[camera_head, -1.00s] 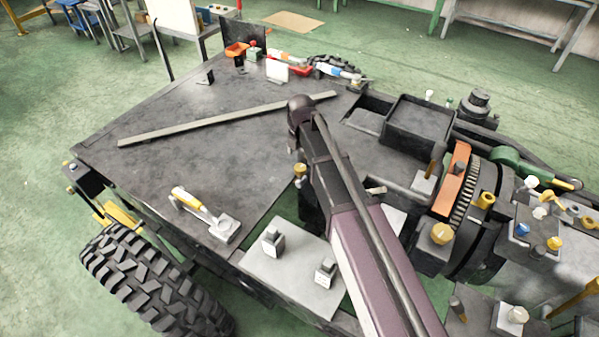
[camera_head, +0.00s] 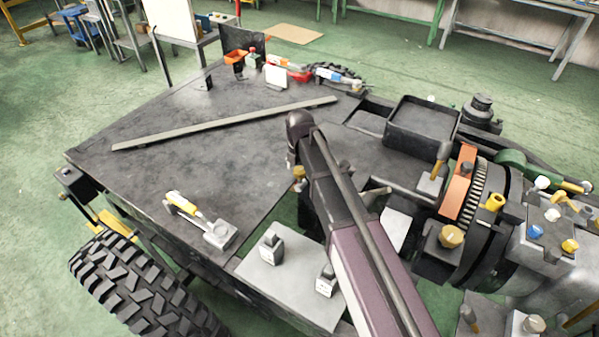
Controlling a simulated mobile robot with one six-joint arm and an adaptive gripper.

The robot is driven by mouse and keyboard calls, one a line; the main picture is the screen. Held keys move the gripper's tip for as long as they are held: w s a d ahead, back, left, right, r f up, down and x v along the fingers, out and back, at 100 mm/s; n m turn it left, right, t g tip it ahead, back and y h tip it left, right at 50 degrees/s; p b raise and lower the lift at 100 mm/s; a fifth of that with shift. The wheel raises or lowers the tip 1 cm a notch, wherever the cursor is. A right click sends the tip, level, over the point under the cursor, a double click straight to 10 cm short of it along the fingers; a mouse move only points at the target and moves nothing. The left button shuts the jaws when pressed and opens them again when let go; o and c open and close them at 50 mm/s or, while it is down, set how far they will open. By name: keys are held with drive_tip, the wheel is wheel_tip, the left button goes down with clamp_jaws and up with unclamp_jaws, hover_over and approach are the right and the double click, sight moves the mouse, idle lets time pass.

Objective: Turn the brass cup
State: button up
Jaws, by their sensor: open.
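Several brass-coloured round parts show, and I cannot tell for sure which one is the brass cup. One brass cap (camera_head: 451,236) sits on a dark block at the right, beside the large ring gear. A smaller brass piece (camera_head: 299,172) stands at the chassis edge, just left of my arm. A yellow-brass fitting (camera_head: 493,202) sits on the ring gear's side. My arm reaches up from the bottom centre to a dark rounded joint. My gripper cannot be made out; the arm hides what lies behind and below it.
A dark flat deck (camera_head: 190,165) carries a long metal bar (camera_head: 225,123) and a yellow-handled tool (camera_head: 185,203). A light plate (camera_head: 285,285) bears two small blocks. A black open tray (camera_head: 422,122) stands behind. A big tyre (camera_head: 140,290) is at lower left. Green floor is free at left.

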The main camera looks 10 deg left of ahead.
drive_tip(key=c, duration=1.1)
drive_tip(key=shift+c, duration=0.2)
drive_tip(key=shift+m, duration=0.3)
drive_tip(key=shift+m, duration=2.9)
drive_tip(key=o, duration=1.1)
drive_tip(key=shift+o, duration=0.2)
